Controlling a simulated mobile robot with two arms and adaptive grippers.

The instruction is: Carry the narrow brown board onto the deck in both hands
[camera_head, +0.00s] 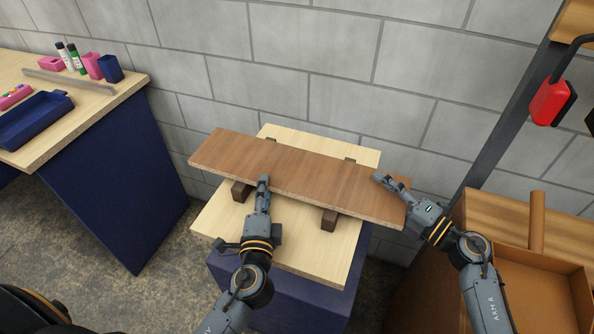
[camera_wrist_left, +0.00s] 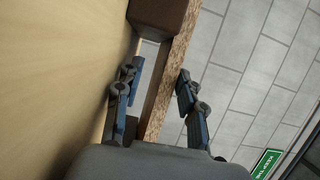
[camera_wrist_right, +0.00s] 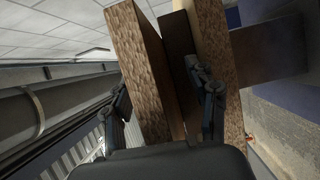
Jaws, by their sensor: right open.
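The narrow brown board (camera_head: 300,172) lies flat across two dark blocks (camera_head: 329,219) on a light wooden top (camera_head: 220,222), perhaps the deck. My left gripper (camera_head: 264,182) is at the board's front edge, left of its middle. In the left wrist view the board's edge (camera_wrist_left: 174,85) lies between its open fingers (camera_wrist_left: 158,95), with a gap on the left side. My right gripper (camera_head: 386,181) is at the board's right end. In the right wrist view the board's end (camera_wrist_right: 143,75) lies between its open fingers (camera_wrist_right: 165,100). Each lower finger is hidden in the head view.
A table (camera_head: 128,85) at the left holds a blue tray (camera_head: 32,120), pink and blue cups, bottles and a metal ruler. A grey block wall (camera_head: 300,60) is close behind the board.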

